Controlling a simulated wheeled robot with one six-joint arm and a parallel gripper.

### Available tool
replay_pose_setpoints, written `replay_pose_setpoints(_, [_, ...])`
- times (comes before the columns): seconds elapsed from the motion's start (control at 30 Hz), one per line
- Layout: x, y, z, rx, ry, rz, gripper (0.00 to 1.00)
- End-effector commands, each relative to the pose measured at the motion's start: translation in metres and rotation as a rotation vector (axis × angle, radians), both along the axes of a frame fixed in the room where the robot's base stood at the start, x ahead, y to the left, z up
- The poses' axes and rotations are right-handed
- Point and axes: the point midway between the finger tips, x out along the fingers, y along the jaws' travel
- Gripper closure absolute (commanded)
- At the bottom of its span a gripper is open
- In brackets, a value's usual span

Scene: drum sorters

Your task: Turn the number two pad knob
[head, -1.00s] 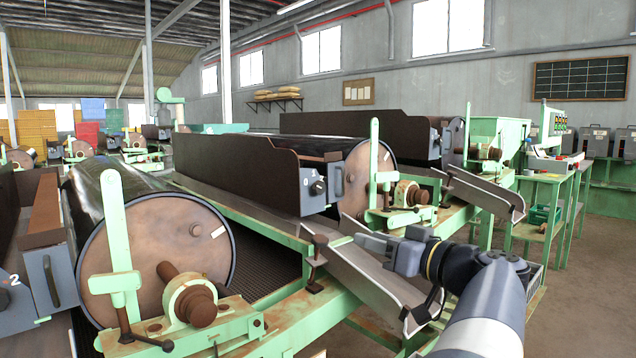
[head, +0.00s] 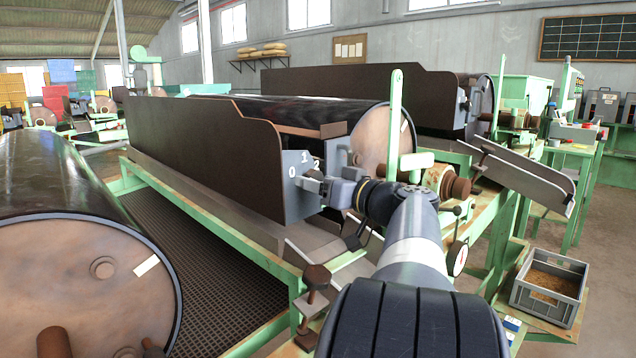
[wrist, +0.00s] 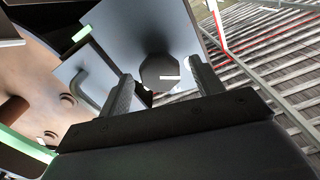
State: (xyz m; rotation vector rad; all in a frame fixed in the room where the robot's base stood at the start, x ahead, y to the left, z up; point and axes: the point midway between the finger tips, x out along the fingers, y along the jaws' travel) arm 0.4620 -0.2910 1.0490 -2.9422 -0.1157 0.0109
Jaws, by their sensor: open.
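A dark knob (head: 316,176) sits on a grey-blue end panel (head: 298,206) of the machine in the head view, with the figures 0, 1 and 2 around it. In the wrist view the knob (wrist: 158,76) is dark and many-sided, with a short white mark. My gripper (head: 332,187) is at the front of the panel, close to the knob. In the wrist view my gripper (wrist: 162,70) is open, one finger on each side of the knob, with gaps visible. Contact cannot be told. No pad number can be read beside this knob.
A long brown board (head: 200,145) runs back from the panel. A drum with a tan end (head: 373,138) and a green upright lever (head: 396,115) stand just right of the knob. Another drum (head: 85,280) is at front left. A grey crate (head: 548,288) stands lower right.

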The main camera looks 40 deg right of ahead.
Motion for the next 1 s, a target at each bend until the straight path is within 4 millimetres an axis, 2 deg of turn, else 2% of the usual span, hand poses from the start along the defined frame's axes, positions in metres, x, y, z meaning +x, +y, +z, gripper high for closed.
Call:
replay_pose_setpoints(0.13, [0.0086, 0.0008, 0.0003, -0.001, -0.001, 0.000, 0.37])
replay_pose_setpoints(0.4, [0.0096, 0.0008, 0.0002, 0.000, 0.000, -0.001, 0.37])
replay_pose_setpoints(0.9, [0.0093, 0.0009, 0.0001, 0.000, 0.000, 0.000, 0.78])
replay_pose_setpoints(1.0, [0.0093, 0.0009, 0.0000, 0.000, 0.000, 0.000, 0.82])
